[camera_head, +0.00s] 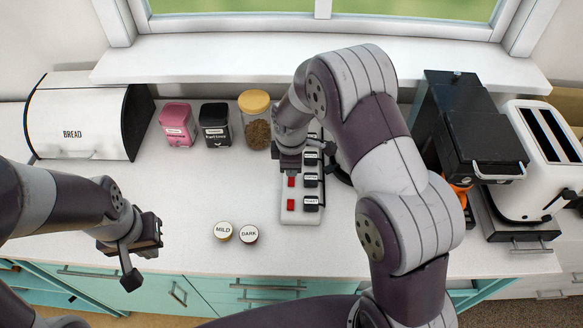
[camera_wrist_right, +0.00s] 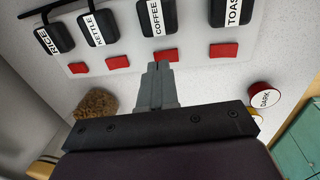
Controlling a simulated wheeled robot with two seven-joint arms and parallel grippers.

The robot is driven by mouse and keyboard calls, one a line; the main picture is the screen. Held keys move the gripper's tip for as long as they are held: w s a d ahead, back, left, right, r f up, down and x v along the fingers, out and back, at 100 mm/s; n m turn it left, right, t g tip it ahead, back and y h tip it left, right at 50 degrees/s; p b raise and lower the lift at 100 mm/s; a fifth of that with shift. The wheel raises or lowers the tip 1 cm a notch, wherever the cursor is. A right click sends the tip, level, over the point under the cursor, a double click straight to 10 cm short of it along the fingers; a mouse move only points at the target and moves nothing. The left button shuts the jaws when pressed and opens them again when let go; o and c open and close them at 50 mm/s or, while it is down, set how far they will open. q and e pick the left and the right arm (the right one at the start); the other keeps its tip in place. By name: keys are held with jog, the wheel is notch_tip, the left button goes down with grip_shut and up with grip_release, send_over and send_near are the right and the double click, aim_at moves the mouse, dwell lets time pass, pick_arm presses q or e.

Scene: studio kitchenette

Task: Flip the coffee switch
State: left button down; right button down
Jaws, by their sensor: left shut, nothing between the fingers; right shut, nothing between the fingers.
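A white power strip (camera_head: 300,219) lies on the counter with black plugs and red switches in a row. In the right wrist view the plugs read RICE, KETTLE, COFFEE (camera_wrist_right: 157,17) and TOAST (camera_wrist_right: 230,14). The red coffee switch (camera_wrist_right: 166,56) sits below the COFFEE plug. My right gripper (camera_wrist_right: 158,68) is shut and empty, its fingertips at the lower edge of that switch; I cannot tell whether they touch it. In the head view my right arm hides part of the strip. My left gripper (camera_head: 138,248) is shut and empty above the counter's front left.
A glass jar (camera_head: 257,132), two canisters and a bread box (camera_head: 85,122) stand behind. A black coffee machine (camera_head: 470,120) and white toaster (camera_head: 535,160) are at right.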

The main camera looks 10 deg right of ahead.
aim_at(291, 181)
notch_tip(291, 181, down, 2)
jog(key=shift+w+f, duration=0.1)
jog(key=shift+w, duration=0.05)
pick_arm(q)
jog(key=shift+r, duration=0.3)
pick_arm(e)
jog(key=shift+f, duration=0.15)
